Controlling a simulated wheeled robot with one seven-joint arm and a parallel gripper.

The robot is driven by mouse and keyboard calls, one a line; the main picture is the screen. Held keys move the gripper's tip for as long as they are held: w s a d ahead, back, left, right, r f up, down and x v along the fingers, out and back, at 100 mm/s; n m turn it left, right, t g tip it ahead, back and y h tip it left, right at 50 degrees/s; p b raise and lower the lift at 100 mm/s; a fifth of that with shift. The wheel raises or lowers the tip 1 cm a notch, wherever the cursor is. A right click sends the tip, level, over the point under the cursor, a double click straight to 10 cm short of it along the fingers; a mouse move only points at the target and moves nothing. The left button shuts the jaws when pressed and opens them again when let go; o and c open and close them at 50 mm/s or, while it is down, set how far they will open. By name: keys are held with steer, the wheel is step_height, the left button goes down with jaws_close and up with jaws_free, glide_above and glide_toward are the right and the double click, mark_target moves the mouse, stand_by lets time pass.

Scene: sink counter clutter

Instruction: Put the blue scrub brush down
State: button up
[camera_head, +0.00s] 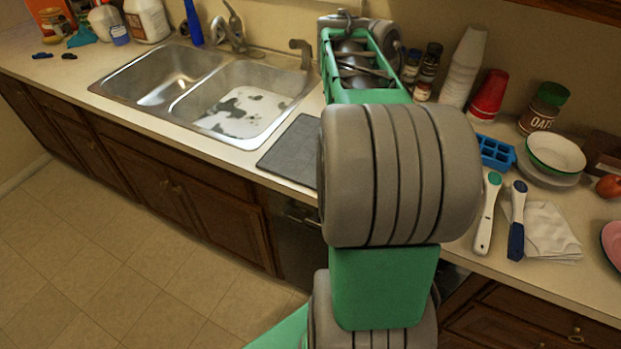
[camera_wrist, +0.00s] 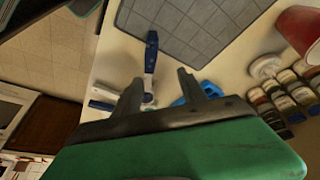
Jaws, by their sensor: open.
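In the wrist view a brush with a dark blue end and white shaft (camera_wrist: 150,60) lies on the pale counter, close to the grey mat. Its lower part shows between the spread fingers of my gripper (camera_wrist: 160,80), nearer the left finger. The gripper is open, and nothing is clamped in it. In the head view my arm hides the gripper and the counter around it. That view shows a blue and white brush (camera_head: 517,220) lying at the edge of a folded cloth. I cannot tell whether it is the same brush.
A white brush with a green end (camera_head: 487,213) lies beside the cloth (camera_head: 550,232). A blue ice tray (camera_head: 497,152), red cups (camera_head: 488,96) and bowls (camera_head: 555,154) stand behind. The grey mat (camera_wrist: 190,27) has bare space. The sink (camera_head: 240,105) is to the left.

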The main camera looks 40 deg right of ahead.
steer(key=w+a+f+n+t, duration=0.1)
steer(key=w+a+n+t, duration=0.1)
steer(key=w+a+n, duration=0.5)
steer(key=a+f+n+t, duration=0.15)
steer(key=a+n, duration=0.35)
steer(key=a, duration=0.6)
steer(key=s+a+f+n+t+y, duration=0.1)
steer(key=a+f+n+y, duration=0.1)
steer(key=a+n, duration=0.3)
steer(key=s+a+f+n+t+y, duration=0.1)
steer(key=a+n, duration=0.4)
steer(key=a, duration=0.6)
steer(key=shift+s+a+f+y, duration=0.3)
steer(key=shift+a+f+y, duration=0.05)
steer(key=shift+f+y, duration=0.1)
steer(key=shift+c, duration=0.4)
